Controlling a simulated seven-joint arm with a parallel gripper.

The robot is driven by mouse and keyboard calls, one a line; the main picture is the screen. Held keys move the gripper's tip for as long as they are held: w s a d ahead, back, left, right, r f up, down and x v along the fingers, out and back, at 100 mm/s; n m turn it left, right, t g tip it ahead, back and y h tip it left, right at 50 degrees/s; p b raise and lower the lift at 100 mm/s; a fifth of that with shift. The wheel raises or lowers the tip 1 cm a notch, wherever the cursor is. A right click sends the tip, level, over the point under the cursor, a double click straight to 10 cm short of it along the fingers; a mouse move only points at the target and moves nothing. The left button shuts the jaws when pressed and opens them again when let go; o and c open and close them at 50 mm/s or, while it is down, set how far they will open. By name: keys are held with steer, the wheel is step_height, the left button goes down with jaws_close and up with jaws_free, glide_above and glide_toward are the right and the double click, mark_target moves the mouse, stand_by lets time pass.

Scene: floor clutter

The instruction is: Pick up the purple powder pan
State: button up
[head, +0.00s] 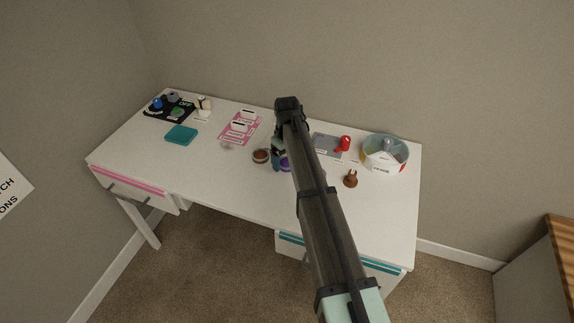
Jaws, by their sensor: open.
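A small round purple pan (285,164) lies on the white desk, in the middle, and my arm hides its right part. My gripper (277,160) is at the far end of my arm, just left of and close to the purple pan. It is open, and I see nothing held in it. The arm partly covers it, so I cannot tell whether it touches the pan.
A brown round pan (261,156) lies close left of the gripper. On the white desk (215,175) are a pink card set (240,127), a teal square (181,135), a black board (169,108), a brown figure (351,179), a red object (343,144) and a round white container (385,154). The front left is clear.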

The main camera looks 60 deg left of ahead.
mark_target(287, 163)
steer(key=shift+f, duration=0.65)
steer(key=c, duration=1.1)
step_height(287, 163, up, 10)
steer(key=shift+r, duration=0.1)
